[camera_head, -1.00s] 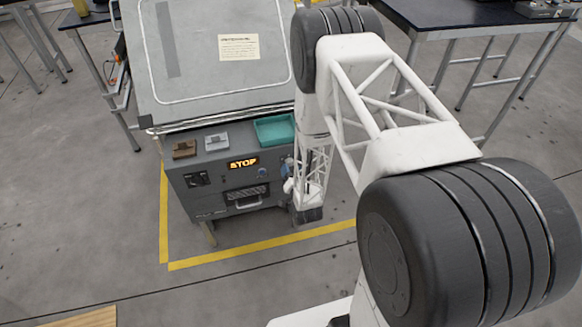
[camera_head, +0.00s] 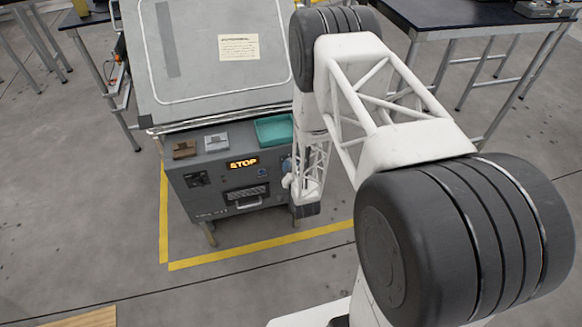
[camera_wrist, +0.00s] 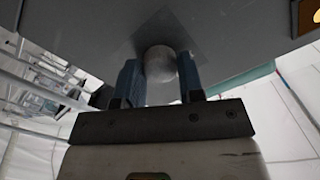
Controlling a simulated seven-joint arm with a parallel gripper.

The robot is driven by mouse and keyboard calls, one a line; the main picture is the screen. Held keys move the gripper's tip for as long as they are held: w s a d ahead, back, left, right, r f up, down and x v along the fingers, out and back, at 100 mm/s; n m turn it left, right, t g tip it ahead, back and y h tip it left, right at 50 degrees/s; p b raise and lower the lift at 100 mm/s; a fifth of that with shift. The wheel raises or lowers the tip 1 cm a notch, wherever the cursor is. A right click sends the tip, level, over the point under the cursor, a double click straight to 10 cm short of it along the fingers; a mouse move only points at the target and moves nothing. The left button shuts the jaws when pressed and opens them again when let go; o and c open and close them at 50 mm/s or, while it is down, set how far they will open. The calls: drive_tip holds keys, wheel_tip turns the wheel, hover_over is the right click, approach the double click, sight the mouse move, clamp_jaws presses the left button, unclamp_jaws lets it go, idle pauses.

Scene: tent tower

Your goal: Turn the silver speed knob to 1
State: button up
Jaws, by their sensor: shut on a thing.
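In the wrist view, the silver knob (camera_wrist: 161,63) is a round, pale grey piece on the grey panel of the machine. My gripper (camera_wrist: 160,75) has its two blue fingers on either side of the knob and is shut on it. In the head view, my gripper (camera_head: 288,172) is at the right end of the machine's front panel (camera_head: 215,205). My arm hides the knob there, and no scale marks or numbers around it can be read. A lit display (camera_head: 243,163) on the panel reads STOP.
A brown block (camera_head: 184,149), a grey block (camera_head: 216,142) and a teal tray (camera_head: 274,130) sit on the machine's ledge. A slanted lid with a paper note (camera_head: 239,47) is above. Dark-topped tables (camera_head: 450,15) stand behind. Yellow floor tape (camera_head: 225,254) borders the machine.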

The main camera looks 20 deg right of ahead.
drive_tip(key=shift+n, duration=0.5)
drive_tip(key=n, duration=2.3)
drive_tip(key=shift+d, duration=0.1)
idle(0.4)
drive_tip(key=o, duration=0.9)
drive_tip(key=shift+s, duration=0.1)
drive_tip(key=shift+s, duration=3.85)
